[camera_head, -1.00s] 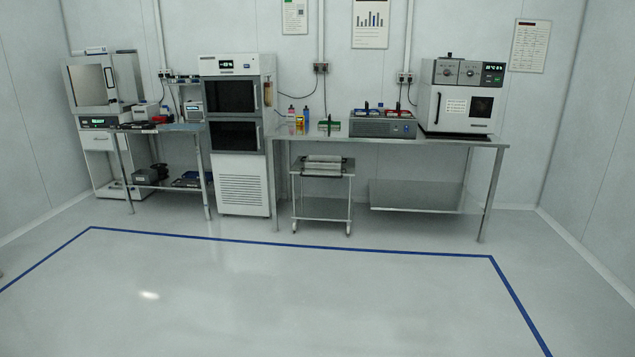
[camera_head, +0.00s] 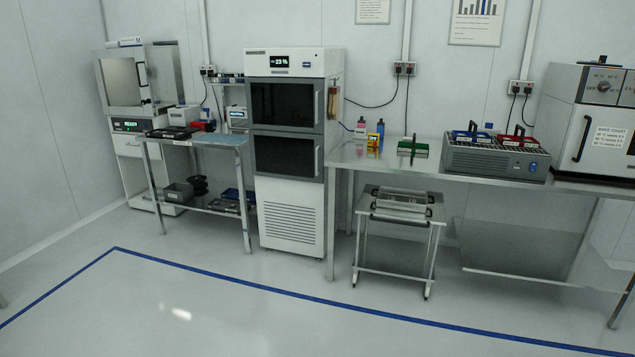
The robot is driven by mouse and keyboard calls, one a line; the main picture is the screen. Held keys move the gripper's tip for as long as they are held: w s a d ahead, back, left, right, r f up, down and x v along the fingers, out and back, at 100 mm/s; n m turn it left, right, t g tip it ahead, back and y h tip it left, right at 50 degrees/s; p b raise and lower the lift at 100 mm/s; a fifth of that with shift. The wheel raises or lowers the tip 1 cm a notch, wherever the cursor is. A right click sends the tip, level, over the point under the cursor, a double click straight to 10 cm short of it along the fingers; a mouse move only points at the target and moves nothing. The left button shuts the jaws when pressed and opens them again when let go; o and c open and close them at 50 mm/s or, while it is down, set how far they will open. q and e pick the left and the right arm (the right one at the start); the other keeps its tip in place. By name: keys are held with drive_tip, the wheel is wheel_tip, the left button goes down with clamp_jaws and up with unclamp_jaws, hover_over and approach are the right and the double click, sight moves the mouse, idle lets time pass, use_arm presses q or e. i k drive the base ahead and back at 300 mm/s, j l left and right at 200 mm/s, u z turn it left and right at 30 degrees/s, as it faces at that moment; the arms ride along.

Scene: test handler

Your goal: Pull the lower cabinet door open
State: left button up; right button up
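A tall white and grey cabinet (camera_head: 292,205) stands against the back wall near the middle of the head view. It has two dark-windowed doors, one above the other. The lower cabinet door (camera_head: 287,157) looks closed, with a vertical handle (camera_head: 317,161) on its right side. The upper door (camera_head: 285,104) also looks closed, with its own handle at the right. A white panel with vent slots is below the lower door. Neither of my grippers shows in the view.
A steel table (camera_head: 465,178) adjoins the cabinet's right side, with a wheeled cart (camera_head: 397,215) under it. A smaller steel bench (camera_head: 215,141) stands close to its left. The floor in front is clear, with a blue line (camera_head: 330,299) across it.

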sight(296, 156)
drive_tip(key=i, duration=2.35)
